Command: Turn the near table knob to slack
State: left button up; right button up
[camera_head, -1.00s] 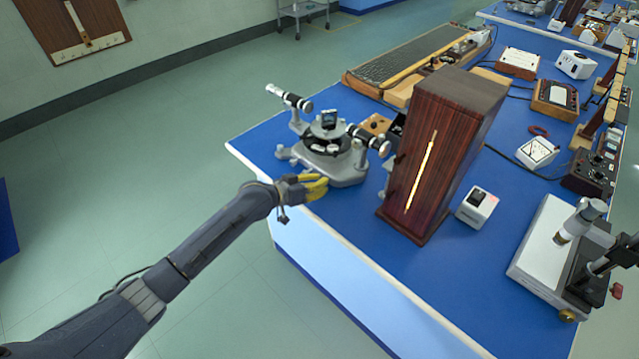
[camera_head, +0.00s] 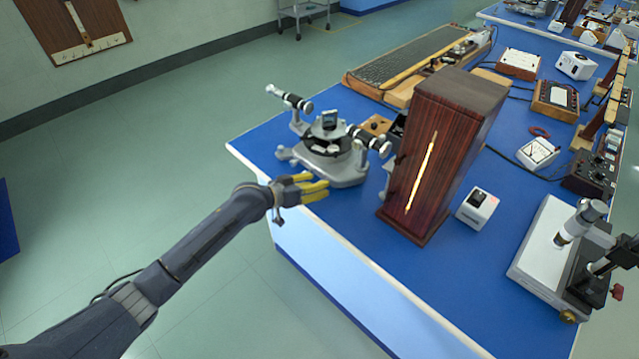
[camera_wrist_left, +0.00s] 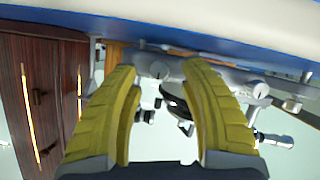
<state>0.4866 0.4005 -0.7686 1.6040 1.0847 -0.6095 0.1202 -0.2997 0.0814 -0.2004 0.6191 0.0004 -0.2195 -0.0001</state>
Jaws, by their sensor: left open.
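The grey spectrometer (camera_head: 330,150) stands near the corner of the blue bench, with a round table and prism in its middle and two tubes. My left gripper (camera_head: 322,188) is open at the bench edge, just in front of the spectrometer base. In the left wrist view the two yellow fingers (camera_wrist_left: 160,100) are apart with nothing held between them. The spectrometer (camera_wrist_left: 180,100) shows beyond and between them. The near table knob is too small to tell apart from the other fittings. My right gripper is not in view.
A tall dark wooden lamp box (camera_head: 440,155) with a glowing slit stands right of the spectrometer; it is at the left in the wrist view (camera_wrist_left: 40,90). A small white box (camera_head: 477,207) and a microscope stand (camera_head: 560,255) are further right. The floor left of the bench is clear.

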pick_arm(q)
jog(key=v, duration=1)
jog(key=shift+r, duration=0.1)
